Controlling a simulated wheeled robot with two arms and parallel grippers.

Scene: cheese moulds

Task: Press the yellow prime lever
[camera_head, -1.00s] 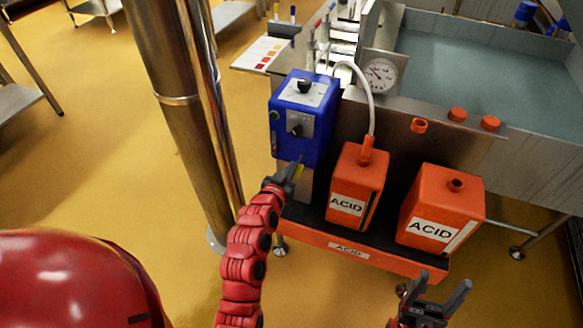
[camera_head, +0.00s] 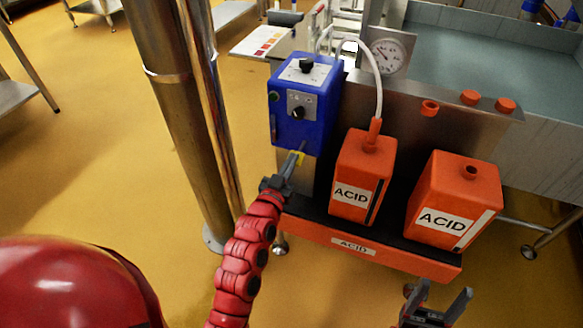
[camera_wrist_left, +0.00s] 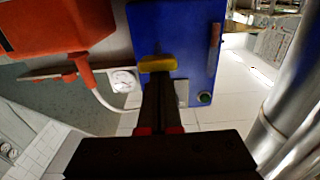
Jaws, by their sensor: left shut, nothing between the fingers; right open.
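The blue pump box (camera_head: 303,100) is mounted at the left end of the steel bench, with black knobs on its top and front. The yellow prime lever (camera_head: 299,157) shows at its lower edge, partly hidden by my gripper. In the left wrist view the yellow lever (camera_wrist_left: 157,64) lies across the blue box (camera_wrist_left: 185,40), just beyond my fingertips. My left gripper (camera_head: 297,160) is shut and empty, its tips at the lever; I cannot tell whether they touch it. My right gripper (camera_head: 440,300) is open and empty in front of the orange tray.
Two orange acid containers (camera_head: 361,172), (camera_head: 454,202) stand on the orange tray (camera_head: 385,257) right of the box. A white hose (camera_head: 375,85) rises from the left one. A pressure gauge (camera_head: 388,56) stands behind. A steel column (camera_head: 182,120) is close on the left.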

